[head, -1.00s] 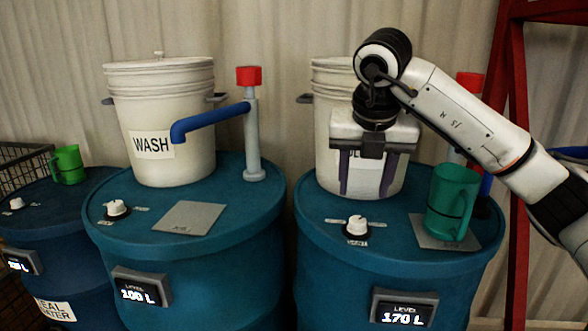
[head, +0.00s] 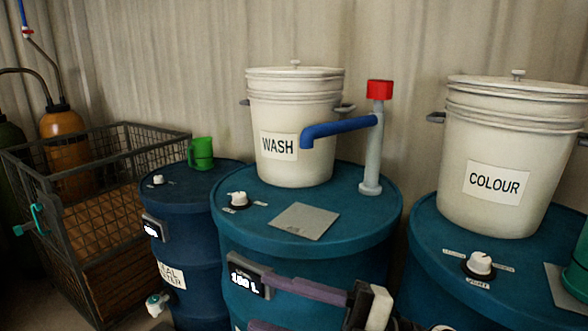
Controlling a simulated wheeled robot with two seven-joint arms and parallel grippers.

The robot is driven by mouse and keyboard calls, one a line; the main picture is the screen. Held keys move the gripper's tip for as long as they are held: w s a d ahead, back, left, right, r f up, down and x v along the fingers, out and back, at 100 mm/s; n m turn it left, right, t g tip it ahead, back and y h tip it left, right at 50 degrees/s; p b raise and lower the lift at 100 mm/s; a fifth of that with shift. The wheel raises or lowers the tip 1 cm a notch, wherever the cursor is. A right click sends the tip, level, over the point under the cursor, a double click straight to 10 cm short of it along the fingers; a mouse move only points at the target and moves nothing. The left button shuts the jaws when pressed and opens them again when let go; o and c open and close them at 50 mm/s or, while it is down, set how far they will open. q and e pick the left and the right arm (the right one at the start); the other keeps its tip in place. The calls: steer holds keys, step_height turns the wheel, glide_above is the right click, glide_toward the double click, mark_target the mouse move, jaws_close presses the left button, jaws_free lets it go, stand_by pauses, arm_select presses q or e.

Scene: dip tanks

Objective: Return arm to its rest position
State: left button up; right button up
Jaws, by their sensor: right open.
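My right gripper (head: 258,303) is low at the bottom of the head view, in front of the middle blue drum (head: 330,247). Its two purple-grey fingers point left and are apart, with nothing seen between them. The lower finger is partly cut off by the bottom edge, and most of my right arm is out of view. My left gripper is not in view.
The middle drum bears a white WASH bucket (head: 296,110), a blue-and-red tap (head: 372,150) and a grey plate (head: 304,221). A COLOUR bucket (head: 508,130) and a teal mug (head: 577,272) are right. A green mug (head: 201,154) and wire crate (head: 95,208) are left.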

steer(key=w+d+f+m+t+h, duration=0.4)
steer(key=d+f+m+t+h, duration=0.65)
steer(key=m, duration=0.65)
steer(key=s+d+f+m+h, duration=0.2)
steer(key=s+f, duration=0.1)
steer(key=f, duration=0.4)
steer(key=s+d+f+m+g+h, duration=0.1)
steer(key=s+d+f+m+h, duration=0.1)
steer(key=f, duration=0.5)
steer(key=s+d+f+m+g+h, duration=0.1)
steer(key=s+d+f+m+h, duration=0.1)
steer(key=s+f+m, duration=0.2)
step_height(320, 180, down, 3)
steer(key=shift+s+d+f, duration=0.1)
steer(key=shift+s+d, duration=0.25)
steer(key=shift+d, duration=0.05)
steer(key=s+f+g, duration=0.1)
steer(key=s+f, duration=0.1)
steer(key=s, duration=0.1)
steer(key=s+d+f+m+g+h, duration=0.1)
steer(key=s+f, duration=0.2)
steer(key=s, duration=0.1)
steer(key=s+f+m+g, duration=0.1)
steer(key=s+f+g, duration=0.1)
steer(key=s+f, duration=0.1)
steer(key=shift+s+d+f, duration=0.15)
steer(key=shift+s+d, duration=0.2)
steer(key=shift+d, duration=0.05)
steer(key=shift+c, duration=0.5)
